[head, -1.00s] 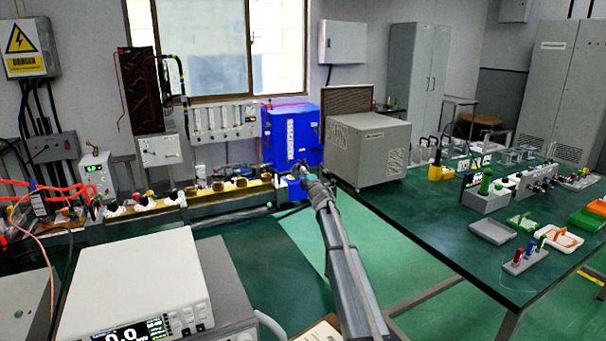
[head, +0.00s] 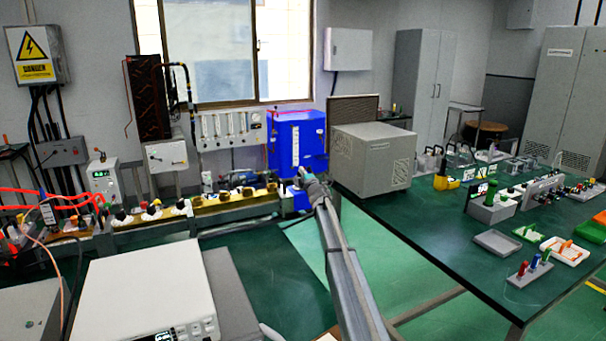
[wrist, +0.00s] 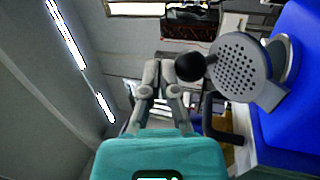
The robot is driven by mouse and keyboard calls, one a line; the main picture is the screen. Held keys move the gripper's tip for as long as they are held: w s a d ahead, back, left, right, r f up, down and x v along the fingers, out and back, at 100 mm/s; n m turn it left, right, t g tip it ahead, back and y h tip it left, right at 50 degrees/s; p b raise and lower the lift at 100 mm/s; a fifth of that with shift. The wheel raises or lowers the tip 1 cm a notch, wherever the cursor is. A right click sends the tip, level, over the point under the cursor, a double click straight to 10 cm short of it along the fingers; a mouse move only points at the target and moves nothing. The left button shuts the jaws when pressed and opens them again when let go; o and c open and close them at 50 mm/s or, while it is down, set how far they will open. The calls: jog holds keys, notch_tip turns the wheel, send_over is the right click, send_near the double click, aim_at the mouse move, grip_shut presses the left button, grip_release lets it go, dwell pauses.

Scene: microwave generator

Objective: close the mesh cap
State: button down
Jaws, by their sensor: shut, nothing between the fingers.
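The mesh cap (wrist: 240,68) is a round grey disc full of small holes, at the right of the wrist view. It stands open, swung away from a round opening (wrist: 287,58) on the side of the blue unit (wrist: 295,110). A black ball knob (wrist: 190,67) shows at the cap's left edge. My gripper (wrist: 159,68) is shut and empty, its fingertips just left of the knob; I cannot tell whether they touch it. In the head view my gripper (head: 303,172) is in front of the blue unit (head: 297,140), and the cap is too small to make out.
A grey box (head: 372,158) stands right of the blue unit on a green table (head: 440,240) with several small devices. A bench with yellow parts (head: 235,195) runs left of the unit. A white instrument (head: 150,290) is near at lower left. Green floor between is clear.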

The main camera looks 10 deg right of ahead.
jog(key=shift+w+a+r+g+p, duration=0.1)
jog(key=shift+w+a+g+p, duration=0.15)
jog(key=shift+w+g+p, duration=0.35)
jog(key=shift+w+a+f+g+h+p, duration=0.2)
jog(key=shift+w+g+p, duration=0.3)
jog(key=shift+p, duration=0.55)
jog(key=shift+w+a+f+g+h+p, duration=0.1)
jog(key=shift+w+g+h+p, duration=0.25)
jog(key=shift+g+p, duration=0.45)
jog(key=shift+w+a+f+p, duration=0.1)
jog(key=shift+w+f+p, duration=0.2)
jog(key=shift+w+p, duration=0.15)
jog(key=shift+w+f, duration=0.1)
jog(key=shift+f, duration=0.05)
